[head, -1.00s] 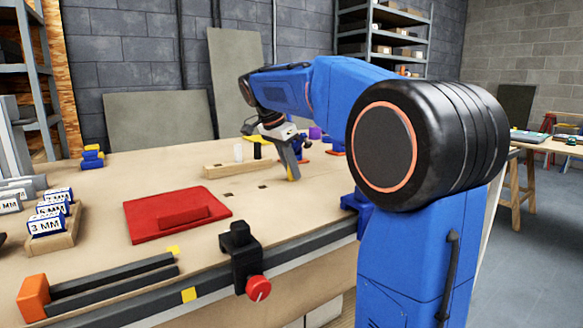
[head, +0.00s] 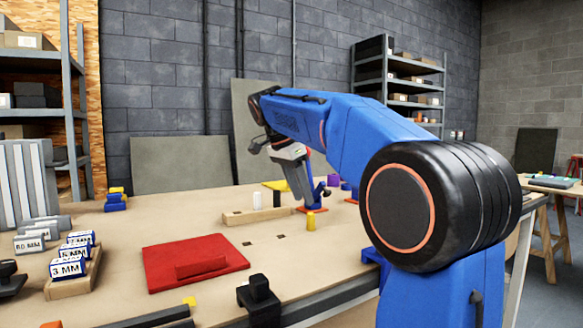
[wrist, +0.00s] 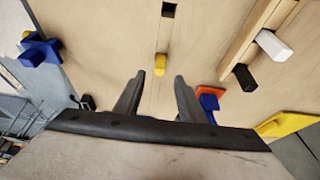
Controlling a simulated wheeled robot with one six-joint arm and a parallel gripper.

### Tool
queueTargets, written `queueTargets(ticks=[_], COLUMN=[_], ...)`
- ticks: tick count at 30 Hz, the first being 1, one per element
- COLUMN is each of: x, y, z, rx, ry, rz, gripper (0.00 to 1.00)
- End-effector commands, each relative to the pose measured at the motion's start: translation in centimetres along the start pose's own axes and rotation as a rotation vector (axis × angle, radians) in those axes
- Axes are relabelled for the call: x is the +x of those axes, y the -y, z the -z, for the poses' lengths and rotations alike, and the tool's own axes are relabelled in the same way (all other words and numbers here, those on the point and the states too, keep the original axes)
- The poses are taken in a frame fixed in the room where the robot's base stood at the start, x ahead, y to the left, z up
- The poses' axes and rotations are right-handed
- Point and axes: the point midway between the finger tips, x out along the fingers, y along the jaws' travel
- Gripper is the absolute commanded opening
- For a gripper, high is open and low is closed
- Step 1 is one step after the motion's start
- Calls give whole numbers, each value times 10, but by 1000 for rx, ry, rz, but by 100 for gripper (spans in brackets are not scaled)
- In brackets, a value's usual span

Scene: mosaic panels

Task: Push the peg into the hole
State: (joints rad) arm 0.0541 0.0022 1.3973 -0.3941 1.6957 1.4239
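A short yellow peg (head: 311,220) stands upright on the wooden bench top (head: 130,228), just below my gripper's fingertips. In the wrist view the yellow peg (wrist: 160,64) lies just beyond the gap between the fingers. Whether its foot is inside a hole cannot be seen. My gripper (wrist: 159,88) is open, with nothing between its fingers. In the head view my gripper (head: 308,203) points down above the peg. A square hole (wrist: 168,10) is in line with the peg; two dark holes, one nearer (head: 247,243) and one farther (head: 281,236), show in the head view.
A wooden rail (head: 250,217) with a white peg (head: 257,200) and a black peg (head: 277,198) is left of my gripper. A blue thing on an orange base (wrist: 208,97) is close to the right finger. A red board (head: 160,264) lies nearer the front.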

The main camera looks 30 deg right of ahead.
Motion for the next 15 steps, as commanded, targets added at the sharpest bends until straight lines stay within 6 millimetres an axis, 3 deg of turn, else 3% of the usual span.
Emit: queueTargets(ticks=[6,15], x=[-44,-82], y=[1,0], z=[0,0], rx=[0,-1], ry=[-1,0], rz=[3,1], gripper=[37,37])
